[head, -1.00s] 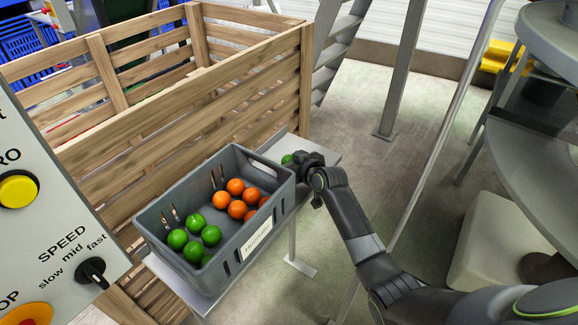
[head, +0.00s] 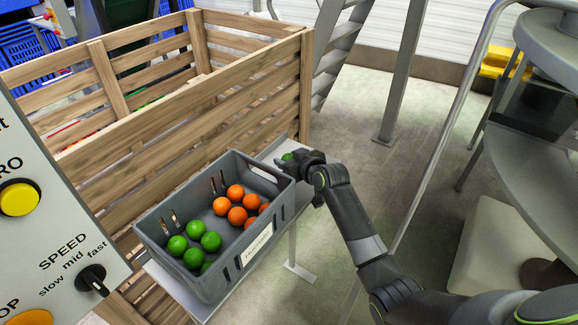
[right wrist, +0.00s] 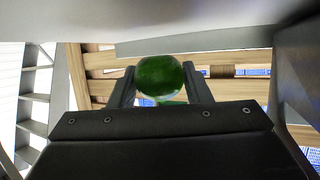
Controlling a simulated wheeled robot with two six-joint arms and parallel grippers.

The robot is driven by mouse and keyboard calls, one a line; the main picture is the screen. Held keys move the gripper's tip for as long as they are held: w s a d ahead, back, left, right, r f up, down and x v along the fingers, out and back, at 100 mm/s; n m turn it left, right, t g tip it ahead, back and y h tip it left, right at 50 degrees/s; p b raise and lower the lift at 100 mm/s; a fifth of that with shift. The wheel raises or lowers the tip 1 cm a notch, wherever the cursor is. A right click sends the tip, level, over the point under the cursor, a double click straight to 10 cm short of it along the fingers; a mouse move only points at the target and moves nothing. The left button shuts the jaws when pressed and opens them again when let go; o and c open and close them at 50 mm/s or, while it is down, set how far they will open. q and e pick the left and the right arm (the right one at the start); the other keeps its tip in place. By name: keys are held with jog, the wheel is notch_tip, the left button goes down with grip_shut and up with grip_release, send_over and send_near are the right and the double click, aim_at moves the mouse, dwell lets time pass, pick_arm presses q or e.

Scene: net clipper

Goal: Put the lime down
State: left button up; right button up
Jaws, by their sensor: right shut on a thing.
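The lime (head: 287,156) is round and green. My right gripper (head: 291,158) is shut on it, just past the back right corner of the grey crate (head: 222,262). The right wrist view shows the lime (right wrist: 160,77) between the two fingers of the right gripper (right wrist: 160,84). In the head view the lime is close to the far end of the grey bench (head: 271,154); I cannot tell whether it touches the bench. My left gripper is not in view.
The crate on the bench holds several green limes (head: 194,230) and several oranges (head: 237,215). A slatted wooden bin (head: 200,100) stands behind it. A control panel (head: 60,230) is at the left. Open floor (head: 350,130) lies right of the bench.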

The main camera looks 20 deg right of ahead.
aim_at(289, 154)
notch_tip(289, 154, up, 7)
jog(key=shift+r, duration=0.1)
dwell(0.3)
